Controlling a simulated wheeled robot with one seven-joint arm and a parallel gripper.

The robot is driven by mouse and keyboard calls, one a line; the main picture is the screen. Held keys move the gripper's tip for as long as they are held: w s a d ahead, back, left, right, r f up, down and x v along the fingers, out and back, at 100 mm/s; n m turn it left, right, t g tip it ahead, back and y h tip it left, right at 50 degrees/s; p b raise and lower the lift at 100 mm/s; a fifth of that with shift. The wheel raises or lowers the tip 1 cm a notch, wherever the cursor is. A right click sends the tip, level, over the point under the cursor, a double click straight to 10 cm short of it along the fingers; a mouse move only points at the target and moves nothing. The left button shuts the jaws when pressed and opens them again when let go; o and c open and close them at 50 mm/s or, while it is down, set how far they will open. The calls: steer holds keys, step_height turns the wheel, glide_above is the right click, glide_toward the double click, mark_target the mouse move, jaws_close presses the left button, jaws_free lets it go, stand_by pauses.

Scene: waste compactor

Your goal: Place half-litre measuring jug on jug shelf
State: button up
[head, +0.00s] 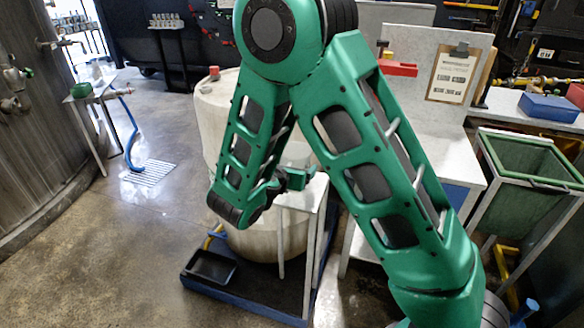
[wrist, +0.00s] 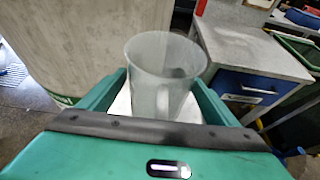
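The half-litre measuring jug (wrist: 165,75) is a clear, greyish, upright jug between the two fingers of my gripper (wrist: 161,85) in the wrist view. Its handle faces the wrist camera. The green fingertips meet its sides with no gap that I can see. In the head view the jug (head: 297,154) shows faintly beside my gripper (head: 292,179), partly hidden by my arm. A small pale stand (head: 300,195), possibly the jug shelf, is just under them. A white surface shows below the jug in the wrist view; I cannot tell whether the jug touches it.
A large pale tank (head: 215,115) stands behind the stand. A blue-edged floor tray (head: 245,305) holds a black pan (head: 211,266). A bench with a clipboard (head: 454,74) and a green bin (head: 530,160) are at the right. The floor at the left is open.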

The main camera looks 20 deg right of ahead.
steer(key=shift+r, duration=0.15)
steer(key=shift+s+a+r, duration=0.1)
steer(key=shift+s+a, duration=0.05)
steer(key=v, duration=1.1)
steer(key=shift+s+a, duration=0.2)
steer(key=shift+s, duration=0.05)
